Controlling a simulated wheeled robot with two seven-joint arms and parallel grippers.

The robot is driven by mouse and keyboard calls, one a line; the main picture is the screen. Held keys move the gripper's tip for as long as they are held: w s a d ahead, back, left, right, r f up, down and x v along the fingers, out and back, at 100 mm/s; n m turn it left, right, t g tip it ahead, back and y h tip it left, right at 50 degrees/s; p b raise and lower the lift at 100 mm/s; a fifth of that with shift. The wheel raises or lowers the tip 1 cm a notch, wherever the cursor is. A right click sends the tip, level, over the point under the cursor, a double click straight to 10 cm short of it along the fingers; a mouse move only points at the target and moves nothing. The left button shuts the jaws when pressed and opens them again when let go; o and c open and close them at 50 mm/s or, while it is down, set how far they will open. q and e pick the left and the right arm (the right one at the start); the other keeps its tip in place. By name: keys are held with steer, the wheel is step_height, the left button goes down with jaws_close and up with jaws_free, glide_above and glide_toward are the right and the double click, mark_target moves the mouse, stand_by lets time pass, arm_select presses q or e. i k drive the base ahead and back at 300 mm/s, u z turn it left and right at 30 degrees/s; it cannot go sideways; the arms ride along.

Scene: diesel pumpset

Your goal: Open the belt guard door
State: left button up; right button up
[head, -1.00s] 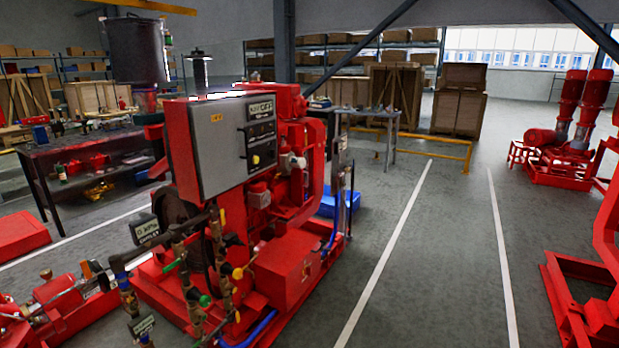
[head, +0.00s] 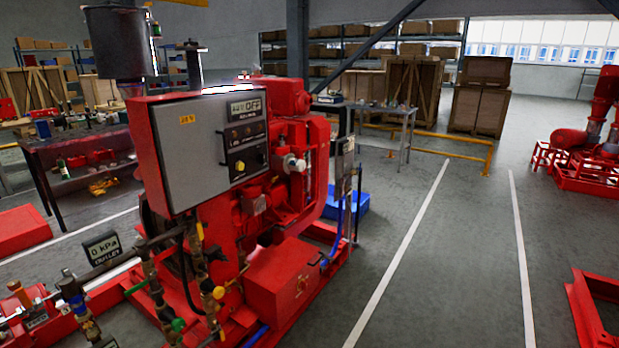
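The red diesel pumpset (head: 300,175) stands ahead, left of the middle of the head view. A grey control cabinet (head: 205,150) with a dark switch panel (head: 243,137) is mounted above. Neither of my grippers is in view.
Clear floor with white lines (head: 405,245) runs along the right. A red frame (head: 597,310) stands at the right edge.

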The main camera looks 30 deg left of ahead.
mark_target(311, 148)
steer(key=u, duration=0.3)
steer(key=i, duration=3)
steer(key=u, duration=0.15)
